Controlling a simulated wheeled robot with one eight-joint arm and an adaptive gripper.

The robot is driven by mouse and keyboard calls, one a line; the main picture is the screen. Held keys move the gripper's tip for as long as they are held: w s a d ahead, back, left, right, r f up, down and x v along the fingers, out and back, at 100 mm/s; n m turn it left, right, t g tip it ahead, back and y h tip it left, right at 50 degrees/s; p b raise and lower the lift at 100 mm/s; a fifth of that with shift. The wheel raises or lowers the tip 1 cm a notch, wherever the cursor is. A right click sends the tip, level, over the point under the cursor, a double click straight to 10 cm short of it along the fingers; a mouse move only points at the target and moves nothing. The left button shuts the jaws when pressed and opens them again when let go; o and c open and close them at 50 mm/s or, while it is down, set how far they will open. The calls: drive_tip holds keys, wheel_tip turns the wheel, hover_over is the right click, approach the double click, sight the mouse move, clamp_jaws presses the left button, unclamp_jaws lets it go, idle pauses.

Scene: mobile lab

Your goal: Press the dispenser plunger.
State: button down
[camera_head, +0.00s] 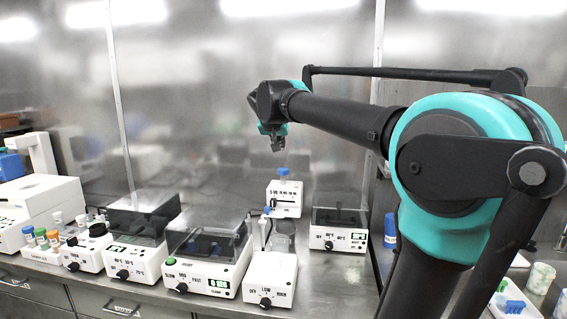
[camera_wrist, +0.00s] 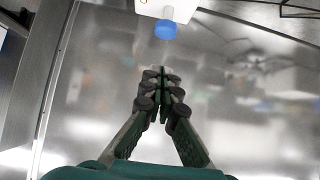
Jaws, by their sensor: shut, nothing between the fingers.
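The dispenser is a white box (camera_head: 284,198) with a printed label and a blue plunger (camera_head: 284,172) on top, standing at the back of the bench. My gripper (camera_head: 278,148) is above the plunger in the head view, apart from it and slightly to its left. In the wrist view the gripper (camera_wrist: 161,73) is shut and empty, fingertips together. The blue plunger (camera_wrist: 165,29) and part of the white box (camera_wrist: 168,8) show beyond the fingertips near the top edge. There is a visible gap between the fingertips and the plunger.
Lidded instruments (camera_head: 208,253) and a white dial unit (camera_head: 269,281) stand in front and to the left. Another lidded device (camera_head: 338,229) stands to the right of the dispenser. A metal wall is close behind. A blue-capped bottle (camera_head: 390,229) stands further right.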

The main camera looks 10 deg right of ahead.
drive_tip(key=shift+w+a+r, duration=0.1)
drive_tip(key=shift+w+r, duration=0.2)
drive_tip(key=shift+r, duration=0.2)
hover_over(283, 178)
drive_tip(key=s, duration=0.1)
drive_tip(key=shift+s+a+f, duration=0.1)
drive_tip(key=shift+a+f, duration=0.05)
drive_tip(key=shift+f, duration=2.45)
drive_tip(key=shift+s+a+f, duration=0.1)
drive_tip(key=shift+f, duration=2.5)
